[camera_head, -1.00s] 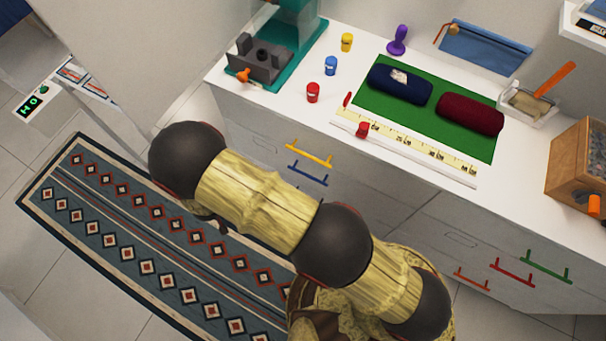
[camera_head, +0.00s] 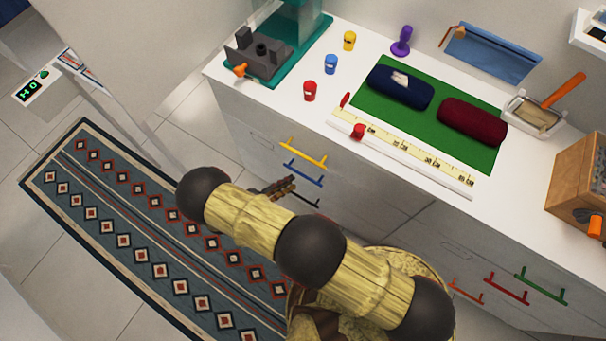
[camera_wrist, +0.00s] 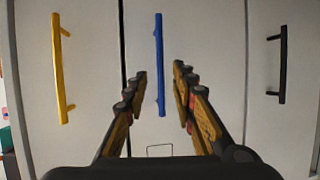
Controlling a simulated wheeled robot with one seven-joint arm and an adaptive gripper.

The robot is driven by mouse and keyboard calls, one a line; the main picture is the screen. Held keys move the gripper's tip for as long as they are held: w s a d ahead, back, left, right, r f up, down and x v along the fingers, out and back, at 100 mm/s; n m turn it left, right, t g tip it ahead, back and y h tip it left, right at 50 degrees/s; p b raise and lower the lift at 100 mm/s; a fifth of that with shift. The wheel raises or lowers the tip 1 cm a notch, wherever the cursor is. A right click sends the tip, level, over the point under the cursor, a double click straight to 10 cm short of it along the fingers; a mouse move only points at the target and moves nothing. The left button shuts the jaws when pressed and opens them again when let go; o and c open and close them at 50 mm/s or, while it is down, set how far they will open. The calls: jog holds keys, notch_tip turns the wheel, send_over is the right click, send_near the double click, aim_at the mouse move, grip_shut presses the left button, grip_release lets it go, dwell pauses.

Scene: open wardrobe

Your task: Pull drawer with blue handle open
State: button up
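The blue handle (camera_head: 303,173) sits on the drawer fronts of the white cabinet, between a yellow handle (camera_head: 302,154) above and a black handle (camera_head: 305,196) below. In the wrist view the blue handle (camera_wrist: 160,65) stands upright near the picture's middle, with the yellow handle (camera_wrist: 60,68) to its left and the black handle (camera_wrist: 279,64) to its right. My gripper (camera_wrist: 160,80) is open and empty, its two fingers on either side of the blue handle's line. In the head view my gripper (camera_head: 284,187) is close to the drawer fronts, partly hidden by my arm. The drawers look closed.
Red, dark red and green handles (camera_head: 545,289) are on the cabinet's right part. The white countertop (camera_head: 290,115) carries small coloured pots, a green mat with two rolls, and a wooden box (camera_head: 578,180). A patterned rug (camera_head: 130,215) covers the floor at left.

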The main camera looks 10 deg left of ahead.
aim_at(302, 175)
jog(key=b+x, duration=0.1)
jog(key=x, duration=0.6)
jog(key=shift+f+b, duration=0.1)
jog(key=shift+b, duration=0.2)
jog(key=shift+c, duration=0.5)
grip_shut()
